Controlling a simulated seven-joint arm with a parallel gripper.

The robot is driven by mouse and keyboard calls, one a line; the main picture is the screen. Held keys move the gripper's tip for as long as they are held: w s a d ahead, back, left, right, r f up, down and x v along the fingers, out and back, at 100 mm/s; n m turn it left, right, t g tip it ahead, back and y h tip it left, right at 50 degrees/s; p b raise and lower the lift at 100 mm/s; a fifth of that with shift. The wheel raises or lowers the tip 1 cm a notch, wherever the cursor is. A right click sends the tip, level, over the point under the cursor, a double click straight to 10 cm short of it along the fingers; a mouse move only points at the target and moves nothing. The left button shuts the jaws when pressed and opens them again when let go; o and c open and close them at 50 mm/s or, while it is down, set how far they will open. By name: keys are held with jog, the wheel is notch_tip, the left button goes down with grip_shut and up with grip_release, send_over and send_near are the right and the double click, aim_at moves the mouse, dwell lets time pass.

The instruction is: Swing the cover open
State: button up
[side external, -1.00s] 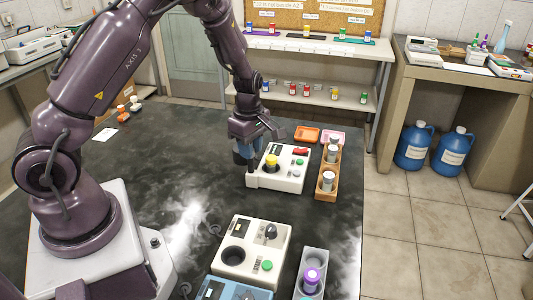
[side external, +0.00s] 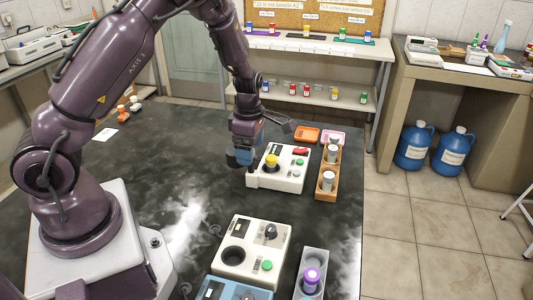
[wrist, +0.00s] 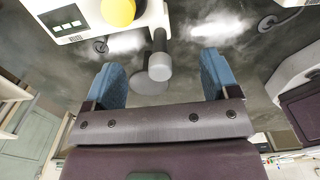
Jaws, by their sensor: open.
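A white instrument (side external: 290,178) with a yellow cap (side external: 271,161), a red part (side external: 300,151) and green buttons stands ahead of my arm. In the wrist view, the instrument (wrist: 75,33) and the yellow cap (wrist: 118,11) are at the top. A grey post with a rounded end (wrist: 160,62) projects at its edge, perhaps a handle; I cannot tell which part is the cover. My gripper (side external: 240,158) is beside the instrument's left edge. In the wrist view, my gripper (wrist: 162,78) is open, its blue fingers apart, with the post in line with the gap; contact is not visible.
A wooden rack (side external: 327,183) with grey-topped jars stands right of the instrument. Orange (side external: 306,135) and pink (side external: 332,137) trays lie behind. A second white instrument (side external: 240,262), a blue one (side external: 236,290) and a grey rack with a purple-capped jar (side external: 312,279) are nearer. Dark bench between is clear.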

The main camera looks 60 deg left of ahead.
jog(key=shift+r, duration=0.15)
jog(key=shift+r, duration=3.35)
jog(key=shift+s+m, duration=0.2)
jog(key=shift+m, duration=0.8)
jog(key=s+d+r+m+t, duration=0.2)
jog(key=s+d+r+m, duration=0.4)
jog(key=m, duration=0.6)
jog(key=s+d+r+m+t, duration=0.3)
jog(key=s+d+r+m, duration=0.4)
jog(key=s+r+m, duration=0.4)
jog(key=shift+s+r+m+t, duration=0.15)
jog(key=shift+r+m+t, duration=0.25)
jog(key=shift+m, duration=0.6)
